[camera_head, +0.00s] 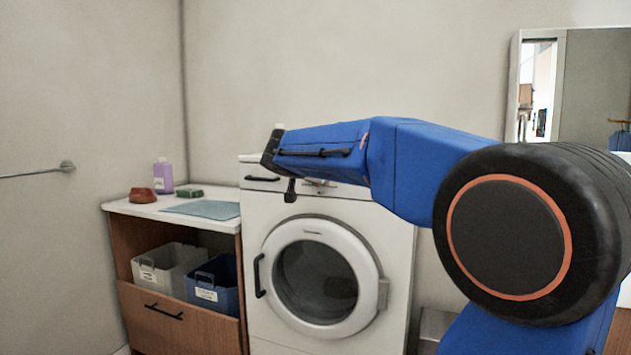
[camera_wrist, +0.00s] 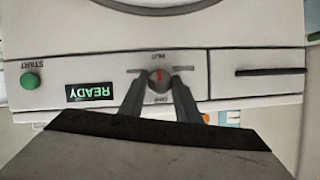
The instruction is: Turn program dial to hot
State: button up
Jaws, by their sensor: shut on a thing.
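The program dial (camera_wrist: 160,80) is a small round grey knob with a red mark, set in the washing machine's white control panel (camera_wrist: 120,70). In the wrist view the red mark points up the picture, toward the machine's door. A small label above the dial is too blurred to read with certainty. My gripper (camera_wrist: 158,92) is shut on the dial, one finger on each side. In the head view my gripper (camera_head: 291,190) is in front of the panel at the top of the washing machine (camera_head: 397,250), and my arm hides much of the panel.
The panel also bears a green START button (camera_wrist: 31,81), a READY display (camera_wrist: 90,92) and a drawer handle (camera_wrist: 270,72). The round door (camera_head: 318,277) is shut.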

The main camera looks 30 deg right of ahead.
dwell(0.3)
jog(key=o, duration=1.1)
jog(key=shift+c, duration=0.2)
jog(key=v, duration=1.7)
jog(key=shift+s+a, duration=0.1)
